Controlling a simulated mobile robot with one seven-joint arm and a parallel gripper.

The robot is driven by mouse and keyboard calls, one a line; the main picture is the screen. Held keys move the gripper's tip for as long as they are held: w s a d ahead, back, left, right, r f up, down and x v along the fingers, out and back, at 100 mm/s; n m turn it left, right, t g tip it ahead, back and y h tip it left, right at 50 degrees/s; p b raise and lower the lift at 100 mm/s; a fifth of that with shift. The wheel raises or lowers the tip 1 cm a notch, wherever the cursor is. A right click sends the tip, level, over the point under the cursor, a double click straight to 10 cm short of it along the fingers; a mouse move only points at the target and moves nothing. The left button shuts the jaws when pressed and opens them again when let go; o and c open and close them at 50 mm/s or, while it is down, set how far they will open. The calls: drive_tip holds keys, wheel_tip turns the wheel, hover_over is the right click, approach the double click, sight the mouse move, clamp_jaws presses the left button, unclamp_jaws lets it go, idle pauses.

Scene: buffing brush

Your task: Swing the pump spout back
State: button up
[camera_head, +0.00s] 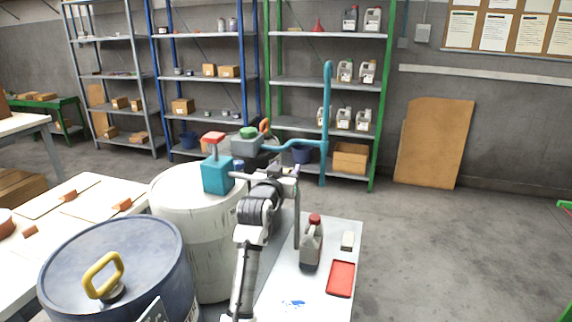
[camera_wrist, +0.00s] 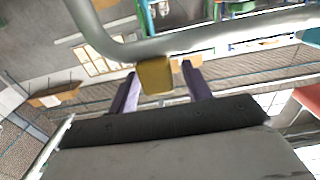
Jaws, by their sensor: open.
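The teal pump body (camera_head: 217,175) with a red-topped handle (camera_head: 214,139) stands on the white drum (camera_head: 185,205). A grey spout (camera_head: 297,215) runs right from it and bends down over the bench. In the wrist view the grey spout (camera_wrist: 215,38) crosses the top of the picture and bends at the upper left. A yellow-brown block (camera_wrist: 155,76) shows just under it, between my fingers. My gripper (camera_wrist: 158,70) is open, one finger on each side of the block; contact cannot be told. In the head view my gripper (camera_head: 283,174) is small, beside the spout.
The bench (camera_head: 274,277) holds a grey bottle (camera_head: 311,247) with a red cap, a red tray (camera_head: 341,279), a pale block (camera_head: 348,240) and a blue mark. A blue drum (camera_head: 150,255) stands front left. A teal pipe (camera_head: 327,110) rises behind. Floor at right is clear.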

drive_tip(key=shift+x, duration=0.8)
drive_tip(key=shift+c, duration=0.3)
clamp_jaws()
